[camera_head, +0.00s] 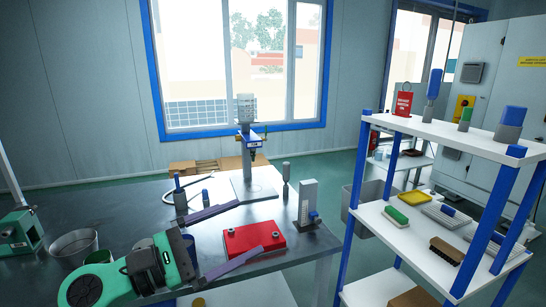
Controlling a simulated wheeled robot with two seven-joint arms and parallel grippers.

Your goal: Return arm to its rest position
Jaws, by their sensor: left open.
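My left arm (150,268), green and black, comes in from the lower left over the dark table. My left gripper (251,226) has two long purple fingers spread wide apart, with nothing held between them. A red box-like panel (262,237) with dark spots on its top lies on the table near the fingertips. The lower finger passes in front of its near left part. Whether the fingers touch the panel I cannot tell. My right gripper is not in view.
The table (120,205) bears a press-like stand (246,150), a grey upright device (307,203), a dark bottle (180,195), a metal bucket (75,245) and a green vise (20,232). A blue-and-white shelf (450,142) with tools stands at the right. The table's back left is clear.

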